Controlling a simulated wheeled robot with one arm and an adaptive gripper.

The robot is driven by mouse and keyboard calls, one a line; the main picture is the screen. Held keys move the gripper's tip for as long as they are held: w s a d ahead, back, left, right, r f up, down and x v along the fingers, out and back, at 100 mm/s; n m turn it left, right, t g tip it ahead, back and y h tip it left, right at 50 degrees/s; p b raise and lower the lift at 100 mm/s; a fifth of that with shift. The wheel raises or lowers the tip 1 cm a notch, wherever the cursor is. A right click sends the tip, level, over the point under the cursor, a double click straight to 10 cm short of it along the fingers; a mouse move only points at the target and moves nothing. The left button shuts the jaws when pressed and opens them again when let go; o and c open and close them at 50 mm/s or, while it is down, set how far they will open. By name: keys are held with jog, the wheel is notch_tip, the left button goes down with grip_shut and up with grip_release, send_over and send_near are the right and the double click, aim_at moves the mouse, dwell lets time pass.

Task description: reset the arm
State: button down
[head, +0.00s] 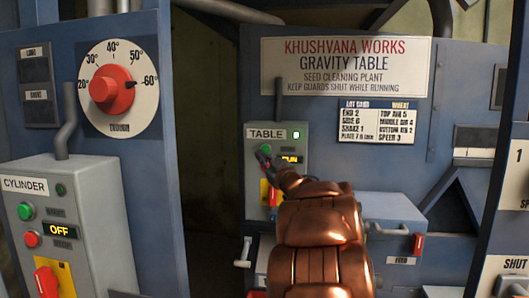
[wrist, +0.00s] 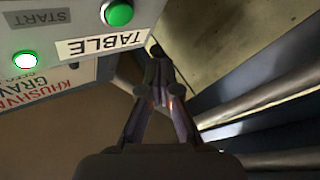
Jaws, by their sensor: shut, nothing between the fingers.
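My gripper (head: 264,156) is shut and empty in front of the grey TABLE control box (head: 258,178), at its left side. In the wrist view my gripper (wrist: 156,52) has its dark fingers together, beside the TABLE label (wrist: 98,44) and apart from the green button (wrist: 118,12). That view shows the box upside down. A small lamp (head: 296,134) on the box glows green. My copper-coloured arm and gripper hide the lower part of the box and part of its yellow-lettered display (head: 291,159).
The gravity table sign (head: 345,66) is behind. A drawer-like blue box (head: 390,210) lies right of my arm. A dark open gap (head: 205,130) separates the machines.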

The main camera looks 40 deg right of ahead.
dwell(0.3)
jog(key=s+a+f+m+g, duration=0.2)
jog(key=s+a+f+g, duration=0.25)
jog(key=a+f, duration=0.3)
jog(key=s+a+f+m+g, duration=0.25)
jog(key=a+f+g, duration=0.25)
jog(key=a+f, duration=0.25)
jog(key=s+a+f+m+g, duration=0.2)
jog(key=s+a+f+g, duration=0.25)
jog(key=a+f, duration=0.3)
jog(key=s+a+f+n+g+y, duration=0.1)
jog(key=s+a+f+g, duration=0.3)
jog(key=s+a, duration=0.6)
jog(key=s+a+f+n+g+y, duration=0.2)
jog(key=s+a+f, duration=0.4)
jog(key=s+a, duration=0.4)
jog(key=s+g+y, duration=0.1)
jog(key=s+g, duration=0.1)
jog(key=s, duration=0.3)
jog(key=shift+s+a+g, duration=0.2)
jog(key=shift+s+g, duration=0.15)
jog(key=shift+g, duration=0.05)
jog(key=shift+f+n, duration=0.1)
jog(key=shift+n, duration=0.15)
